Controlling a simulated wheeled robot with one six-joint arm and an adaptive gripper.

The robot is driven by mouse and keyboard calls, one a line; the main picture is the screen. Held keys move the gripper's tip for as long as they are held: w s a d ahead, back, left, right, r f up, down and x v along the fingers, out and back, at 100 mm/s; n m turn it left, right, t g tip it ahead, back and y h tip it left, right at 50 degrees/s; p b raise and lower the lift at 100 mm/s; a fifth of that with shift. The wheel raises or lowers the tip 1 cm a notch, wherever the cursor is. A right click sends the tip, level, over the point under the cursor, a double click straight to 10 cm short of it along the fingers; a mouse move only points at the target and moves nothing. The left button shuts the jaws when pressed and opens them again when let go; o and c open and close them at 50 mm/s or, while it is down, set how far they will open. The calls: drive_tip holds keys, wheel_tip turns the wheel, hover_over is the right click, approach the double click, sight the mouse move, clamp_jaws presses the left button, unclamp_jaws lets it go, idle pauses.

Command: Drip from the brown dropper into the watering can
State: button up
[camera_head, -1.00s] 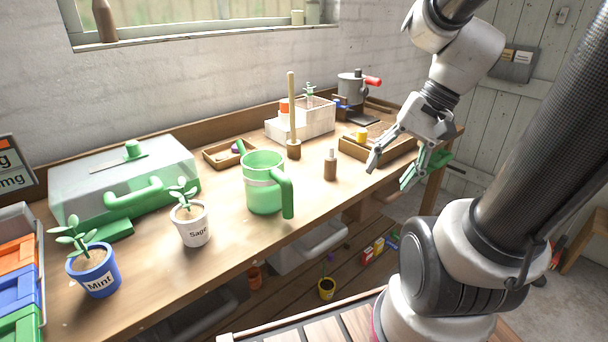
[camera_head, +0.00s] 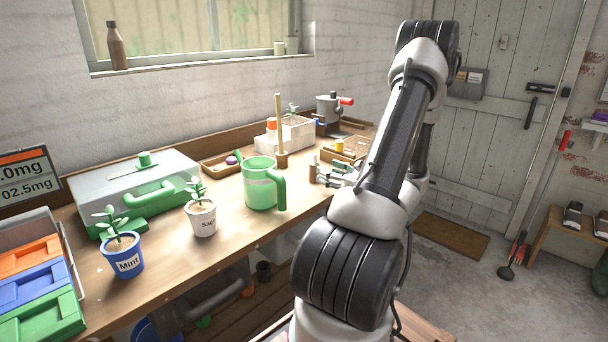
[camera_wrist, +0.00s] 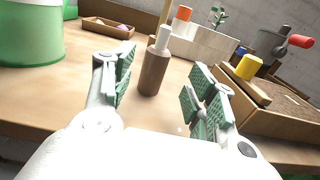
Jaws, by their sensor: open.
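The brown dropper bottle (camera_wrist: 154,72), with a pale top, stands upright on the bench in the wrist view, ahead of and between my fingers. In the head view the dropper (camera_head: 312,171) is partly hidden by my gripper (camera_head: 330,177). My gripper (camera_wrist: 161,88) is open and holds nothing; its green-padded fingers point toward the bottle. I cannot tell whether they touch it. The green watering can (camera_head: 261,186), with a pale band and a handle on its right, stands on the bench left of the dropper. It also shows at the left edge of the wrist view (camera_wrist: 30,45).
A wooden tray with a yellow item (camera_wrist: 250,68) is close on the right. A white box (camera_wrist: 204,42) and a small tray (camera_wrist: 108,29) stand behind. Potted Sage (camera_head: 202,218) and Mint (camera_head: 122,255) are left of the can. A stick (camera_head: 280,125) rises behind the dropper.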

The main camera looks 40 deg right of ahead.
sight(315, 167)
drive_tip(key=w, duration=0.6)
drive_tip(key=shift+w+a+f, duration=0.15)
drive_tip(key=shift+w+a, duration=0.2)
drive_tip(key=shift+a, duration=0.05)
drive_tip(key=shift+c, duration=0.4)
drive_tip(key=c, duration=1)
